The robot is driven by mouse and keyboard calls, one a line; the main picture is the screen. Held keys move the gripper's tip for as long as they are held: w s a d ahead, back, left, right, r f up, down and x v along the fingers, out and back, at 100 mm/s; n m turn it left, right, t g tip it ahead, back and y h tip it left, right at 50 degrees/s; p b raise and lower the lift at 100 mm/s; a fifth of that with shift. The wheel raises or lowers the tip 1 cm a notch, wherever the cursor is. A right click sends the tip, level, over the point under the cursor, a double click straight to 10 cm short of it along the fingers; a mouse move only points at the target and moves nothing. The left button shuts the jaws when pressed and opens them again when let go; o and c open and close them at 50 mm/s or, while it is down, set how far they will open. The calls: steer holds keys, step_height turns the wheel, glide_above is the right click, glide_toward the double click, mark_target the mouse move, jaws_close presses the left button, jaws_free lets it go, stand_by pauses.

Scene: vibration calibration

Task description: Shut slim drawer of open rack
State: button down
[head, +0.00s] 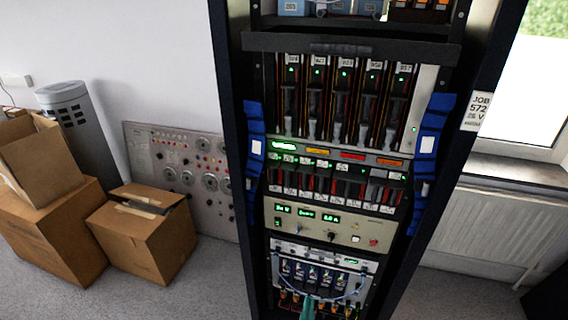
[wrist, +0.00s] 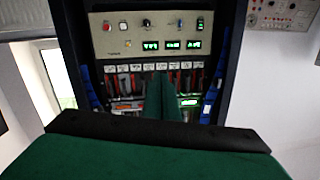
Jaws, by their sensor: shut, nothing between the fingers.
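The open rack (head: 228,150) is a tall black frame filled with instruments, in the middle of the head view. A wide, thin black front (head: 350,48) crosses its upper part and overlaps both posts, standing out from them; it looks like the slim drawer, pulled out. The drawer cannot be made out in the wrist view. My gripper shows as a green tip (head: 308,310) at the bottom edge of the head view, low before the rack and well below the drawer. In the wrist view its green fingers (wrist: 164,100) are together, empty, before the instrument panels.
Blue strips (head: 430,135) run down both sides of the rack. A beige instrument (head: 330,224) and a cabled unit (head: 320,275) sit lower down. Cardboard boxes (head: 143,235) and a grey dial panel (head: 180,165) stand left; a radiator (head: 490,220) is right. Some grey floor is clear.

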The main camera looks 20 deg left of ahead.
steer(key=w+a+r+m, duration=0.2)
steer(key=w+a+r, duration=0.2)
steer(key=w+r, duration=0.55)
steer(key=m+h, duration=0.1)
steer(key=m, duration=1.4)
glide_toward(290, 52)
steer(key=shift+t, duration=0.4)
steer(key=w, duration=0.6)
steer(key=shift+w+a+f, duration=0.2)
steer(key=shift+w+f, duration=0.1)
steer(key=shift+d, duration=0.15)
